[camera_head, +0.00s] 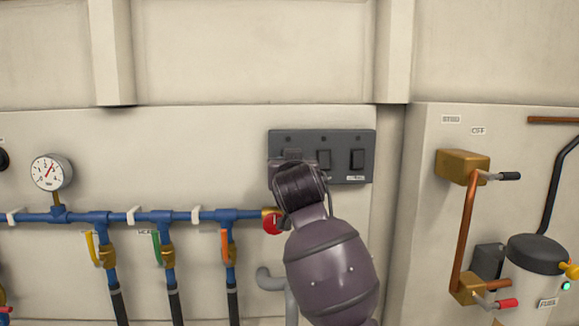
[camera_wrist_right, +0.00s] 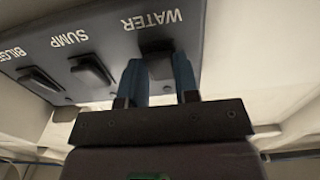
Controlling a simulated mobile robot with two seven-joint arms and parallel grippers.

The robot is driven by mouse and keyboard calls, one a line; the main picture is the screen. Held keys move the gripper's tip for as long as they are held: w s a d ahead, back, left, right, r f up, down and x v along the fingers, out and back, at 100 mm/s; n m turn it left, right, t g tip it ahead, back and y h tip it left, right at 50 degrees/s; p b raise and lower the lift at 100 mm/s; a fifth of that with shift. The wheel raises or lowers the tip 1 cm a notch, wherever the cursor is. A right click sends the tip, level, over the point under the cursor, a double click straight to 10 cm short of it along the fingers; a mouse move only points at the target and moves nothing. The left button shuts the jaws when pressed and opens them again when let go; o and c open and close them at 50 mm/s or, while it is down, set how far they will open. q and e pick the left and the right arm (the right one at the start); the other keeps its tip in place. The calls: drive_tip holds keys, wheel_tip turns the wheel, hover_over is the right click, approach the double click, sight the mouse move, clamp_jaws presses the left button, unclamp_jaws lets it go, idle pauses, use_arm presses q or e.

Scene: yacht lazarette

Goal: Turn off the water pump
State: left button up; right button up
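A dark grey switch panel (camera_head: 340,140) is on the pale wall in the head view, with three black rocker switches in a row. In the right wrist view the panel appears upside down, and the switch labelled WATER (camera_wrist_right: 155,46) is at its right end. My right gripper (camera_wrist_right: 159,75) is open, its two blue fingertips apart on either side of the lower part of this switch. I cannot tell whether they touch it. In the head view my right wrist hides most of the leftmost switch and the fingertips. My left gripper is not in view.
The SUMP switch (camera_wrist_right: 91,70) and BILGE switch (camera_wrist_right: 40,78) are beside the WATER switch. Below the panel, a blue pipe (camera_head: 130,217) with several valves ends at a red knob (camera_head: 271,223) close to my right arm. Copper pipe (camera_head: 466,225) and a grey canister (camera_head: 537,255) stand at right.

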drive_tip(key=c, duration=0.4)
drive_tip(key=shift+f+t+b, duration=0.15)
drive_tip(key=shift+t+b, duration=0.55)
drive_tip(key=shift+b, duration=0.45)
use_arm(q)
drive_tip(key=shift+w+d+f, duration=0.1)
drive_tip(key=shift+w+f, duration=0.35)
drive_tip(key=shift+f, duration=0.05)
use_arm(e)
drive_tip(key=o, duration=0.9)
use_arm(q)
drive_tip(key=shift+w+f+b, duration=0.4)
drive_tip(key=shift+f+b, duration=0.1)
drive_tip(key=shift+b, duration=0.5)
use_arm(e)
drive_tip(key=shift+s+f, duration=0.2)
drive_tip(key=shift+s, duration=1.6)
drive_tip(key=shift+s+f, duration=0.25)
drive_tip(key=shift+s, duration=1.5)
drive_tip(key=shift+s+f, duration=0.2)
drive_tip(key=shift+s, duration=1.6)
